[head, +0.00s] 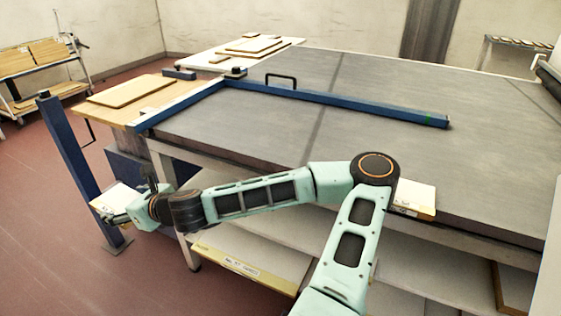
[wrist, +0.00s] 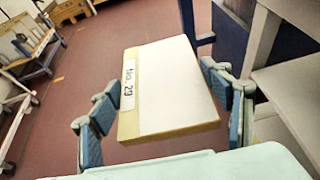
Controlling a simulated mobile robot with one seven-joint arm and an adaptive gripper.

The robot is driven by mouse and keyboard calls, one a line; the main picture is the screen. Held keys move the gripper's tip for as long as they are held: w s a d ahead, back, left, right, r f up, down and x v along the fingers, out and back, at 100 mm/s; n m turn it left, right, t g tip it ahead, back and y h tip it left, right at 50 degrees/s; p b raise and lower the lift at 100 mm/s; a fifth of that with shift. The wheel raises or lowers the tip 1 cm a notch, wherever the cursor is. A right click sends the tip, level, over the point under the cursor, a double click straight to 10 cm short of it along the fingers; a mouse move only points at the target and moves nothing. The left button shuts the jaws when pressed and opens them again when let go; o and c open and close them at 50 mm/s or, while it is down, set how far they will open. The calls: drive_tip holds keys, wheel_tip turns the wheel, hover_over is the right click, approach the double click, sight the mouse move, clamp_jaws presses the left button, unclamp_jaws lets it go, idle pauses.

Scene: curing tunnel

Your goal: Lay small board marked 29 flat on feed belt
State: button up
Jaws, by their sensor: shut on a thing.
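My gripper (head: 122,212) is shut on the small board marked 29 (wrist: 175,90), off the left front corner of the large grey surface. In the wrist view the board is pale and thick with yellowish edges. Its white label reading "No. 29" is along the left side, and blue-padded fingers flank it. In the head view the board (head: 112,198) is partly hidden by the gripper and hangs over the red floor. The large grey surface (head: 400,85) looks like the feed belt; no label on it confirms this.
A blue bar (head: 340,100) with a black handle crosses the grey surface. A blue post (head: 72,160) stands beside the gripper. Another labelled board (head: 416,194) lies at the front edge beside my arm. A shelf below holds a labelled board (head: 240,262).

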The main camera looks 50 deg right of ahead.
drive_tip(key=s+d+f+n+g+y+p, duration=0.1)
drive_tip(key=s+d+n+y+p, duration=0.2)
drive_tip(key=s+d+p, duration=0.95)
drive_tip(key=s+d+r+m+h+p, duration=0.1)
drive_tip(key=s+d+r, duration=0.3)
drive_tip(key=s+r, duration=0.4)
drive_tip(key=s+d+r+m+t, duration=0.1)
drive_tip(key=s+d+r, duration=0.3)
drive_tip(key=s+r, duration=0.45)
drive_tip(key=s+d+r+h+p, duration=0.1)
drive_tip(key=s+d+r, duration=0.4)
drive_tip(key=s, duration=0.5)
drive_tip(key=w+d+f, duration=0.2)
drive_tip(key=d+f, duration=0.1)
drive_tip(key=w+d+f+b, duration=0.1)
drive_tip(key=w+d+f, duration=0.1)
drive_tip(key=w+d, duration=0.1)
drive_tip(key=w+d+f, duration=0.2)
drive_tip(key=d+f, duration=0.1)
drive_tip(key=shift+w+d+f+b, duration=0.3)
drive_tip(key=shift+w+f+b, duration=0.05)
drive_tip(key=shift+b, duration=0.05)
wheel_tip(320, 180, down, 3)
drive_tip(key=shift+d+f, duration=0.1)
drive_tip(key=o, duration=1.2)
drive_tip(key=v, duration=1.2)
